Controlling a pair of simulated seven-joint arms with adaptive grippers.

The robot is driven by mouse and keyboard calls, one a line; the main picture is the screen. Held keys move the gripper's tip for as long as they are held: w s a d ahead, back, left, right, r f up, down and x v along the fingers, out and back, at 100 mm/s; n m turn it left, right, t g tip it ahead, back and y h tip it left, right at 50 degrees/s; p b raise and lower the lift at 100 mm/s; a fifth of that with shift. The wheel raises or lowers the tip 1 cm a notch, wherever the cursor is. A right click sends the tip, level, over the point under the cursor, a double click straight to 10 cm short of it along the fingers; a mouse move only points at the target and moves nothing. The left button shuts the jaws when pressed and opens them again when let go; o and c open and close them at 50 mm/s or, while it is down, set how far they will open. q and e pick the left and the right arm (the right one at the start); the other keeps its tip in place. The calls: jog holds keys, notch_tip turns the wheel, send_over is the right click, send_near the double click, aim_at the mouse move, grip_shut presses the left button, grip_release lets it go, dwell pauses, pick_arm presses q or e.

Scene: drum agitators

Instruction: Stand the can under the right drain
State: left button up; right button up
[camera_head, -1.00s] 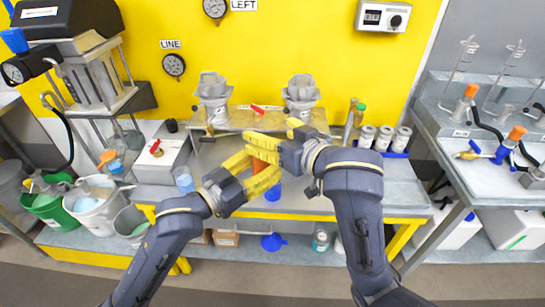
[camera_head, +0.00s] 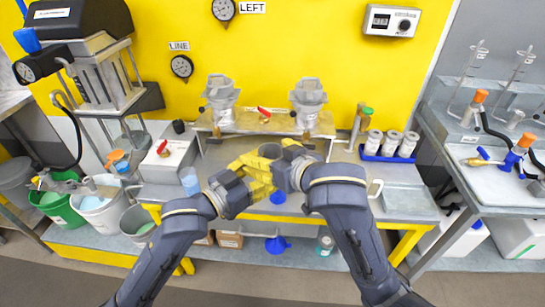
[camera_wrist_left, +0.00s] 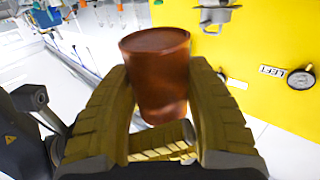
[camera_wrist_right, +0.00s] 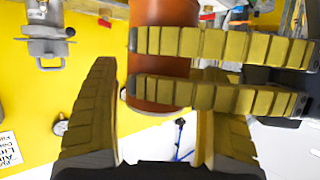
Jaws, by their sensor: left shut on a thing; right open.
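The can, a copper-brown tapered cylinder, shows between my left gripper's fingers in the left wrist view (camera_wrist_left: 157,70). My left gripper (camera_head: 256,170) is shut on it and holds it above the bench. The can also shows in the right wrist view (camera_wrist_right: 158,88), crossed by the left fingers. My right gripper (camera_head: 280,158) is open; its fingers lie either side of the can in that view, and I cannot tell whether they touch it. In the head view the grippers largely hide the can. The right drain unit (camera_head: 307,95), grey, stands behind the grippers.
A similar left unit (camera_head: 221,95) stands beside it on the raised shelf, near a red-handled valve (camera_head: 264,112). A blue tray (camera_head: 372,156) of white jars is to the right. A clear blue cup (camera_head: 189,181) stands left. The bench's right front has free room.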

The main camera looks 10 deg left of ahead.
jog(key=shift+w, duration=0.1)
jog(key=shift+a, duration=0.15)
jog(key=c, duration=1.2)
pick_arm(q)
jog(key=o, duration=1.5)
pick_arm(e)
jog(key=shift+c, duration=0.8)
pick_arm(q)
jog(key=shift+o, duration=0.2)
jog(key=shift+f, duration=0.1)
jog(key=s+a+f+n+t+y, duration=0.2)
jog(key=s+a+f+n+y, duration=0.1)
jog(key=a, duration=0.4)
jog(key=s+a+f+n+t+y, duration=0.2)
jog(key=s+a+f+n+y, duration=0.1)
jog(key=a+f+n+y, duration=0.2)
notch_tip(320, 180, down, 2)
jog(key=a+y, duration=0.2)
jog(key=y, duration=0.1)
jog(key=shift+s+y, duration=0.2)
jog(key=shift+y, duration=0.1)
